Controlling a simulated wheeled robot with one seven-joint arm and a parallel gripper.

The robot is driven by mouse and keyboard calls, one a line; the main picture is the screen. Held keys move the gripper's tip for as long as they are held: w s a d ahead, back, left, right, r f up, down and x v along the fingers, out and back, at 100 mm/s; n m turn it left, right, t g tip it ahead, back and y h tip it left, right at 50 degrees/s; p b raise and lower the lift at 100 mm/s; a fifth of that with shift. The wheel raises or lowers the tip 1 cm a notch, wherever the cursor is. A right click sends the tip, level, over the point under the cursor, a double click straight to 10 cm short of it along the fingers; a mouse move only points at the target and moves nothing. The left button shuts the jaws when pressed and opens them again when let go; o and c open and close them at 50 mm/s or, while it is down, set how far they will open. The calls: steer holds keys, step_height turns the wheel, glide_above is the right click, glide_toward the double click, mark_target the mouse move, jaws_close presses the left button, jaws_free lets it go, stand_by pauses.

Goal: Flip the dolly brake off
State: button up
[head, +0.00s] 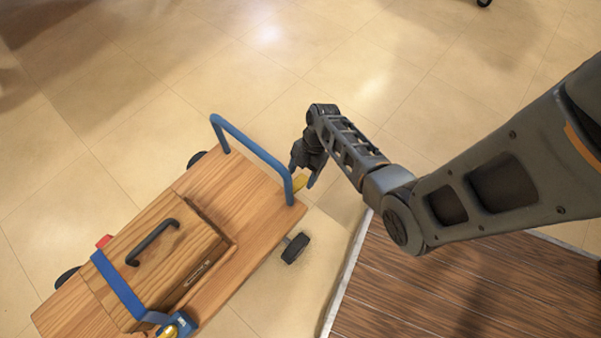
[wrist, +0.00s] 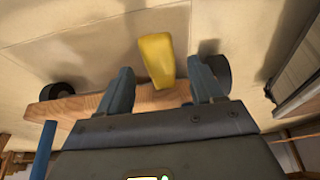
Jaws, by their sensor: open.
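The wooden dolly (head: 226,200) stands on the floor with a blue push handle (head: 252,149) at its upper right end. The yellow brake lever (head: 299,182) sticks out at that end, partly hidden by my gripper. My gripper (head: 307,180) is over that end of the dolly, beside the handle's right post. In the wrist view the yellow brake lever (wrist: 156,60) lies between and beyond the open fingers of my gripper (wrist: 160,82). I cannot tell whether the fingers touch the lever.
A wooden box (head: 160,255) with a black handle (head: 153,241) sits on the dolly under a blue strap (head: 118,284). Dark wheels (head: 295,248) stick out at the dolly's sides. A raised dark plank platform (head: 440,290) with a pale edge lies right.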

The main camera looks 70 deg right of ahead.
steer(key=shift+b+x, duration=0.3)
steer(key=shift+x, duration=0.75)
jaws_close()
